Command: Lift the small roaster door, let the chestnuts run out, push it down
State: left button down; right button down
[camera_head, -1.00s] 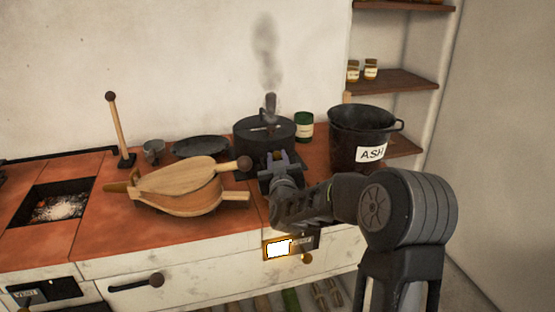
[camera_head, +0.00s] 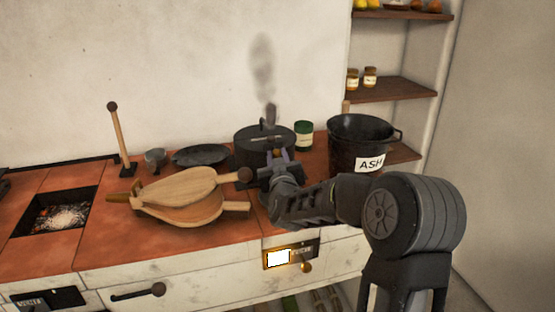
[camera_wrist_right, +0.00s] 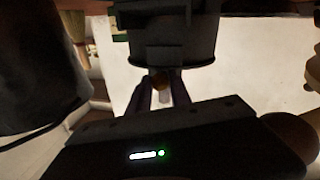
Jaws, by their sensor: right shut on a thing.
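The black round roaster (camera_head: 250,151) stands on the red hearth top, with grey smoke above it. My right gripper (camera_head: 277,156) is at its front, shut on a small brown knob (camera_wrist_right: 160,84) that shows between the fingers in the right wrist view. No chestnuts can be seen. My left gripper is not in view.
Wooden bellows (camera_head: 185,198) lie close left of my right gripper. A black ash bucket (camera_head: 345,150) stands to the right, a green tin (camera_head: 303,135) behind. A dark pan (camera_head: 200,155), small cup (camera_head: 154,160) and upright lever (camera_head: 119,135) are farther left, near an ember pit (camera_head: 62,215).

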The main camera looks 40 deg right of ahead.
jog(key=shift+r, duration=0.35)
jog(key=c, duration=1.2)
grip_release()
jog(key=shift+f, duration=0.1)
jog(key=v, duration=0.7)
jog(key=shift+s+a, duration=0.25)
jog(key=shift+s, duration=0.05)
